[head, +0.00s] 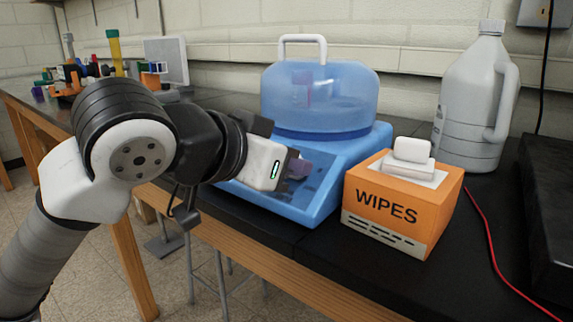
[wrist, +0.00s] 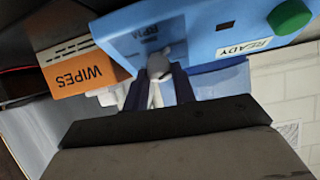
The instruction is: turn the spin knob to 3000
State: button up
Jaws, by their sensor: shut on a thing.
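The blue spin machine (head: 310,196) stands on the black bench with a clear blue domed lid (head: 318,97) and white handle. My gripper (head: 292,172) is at its sloped front panel. In the wrist view my gripper (wrist: 160,80) is shut on the grey spin knob (wrist: 153,60), beside lettering that seems to read RPM. The scale and the knob's pointer are too small or covered to read. A READY label (wrist: 243,48) and a green button (wrist: 290,17) are on the same panel. In the head view the knob is hidden behind my gripper.
An orange WIPES box (head: 400,215) stands close to the right of the machine; it also shows in the wrist view (wrist: 80,72). A large grey jug (head: 470,115) is behind it. A red cable (head: 490,235) runs along the bench at right. Several coloured items stand at the far left.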

jog(key=shift+m+g+h, duration=0.3)
jog(key=shift+m+g, duration=0.2)
jog(key=shift+m, duration=0.6)
jog(key=o, duration=1)
jog(key=shift+a+r, duration=0.1)
jog(key=shift+a, duration=0.05)
jog(key=v, duration=1.3)
jog(key=shift+s+a+p, duration=0.15)
jog(key=shift+a+p, duration=0.1)
jog(key=shift+p, duration=0.15)
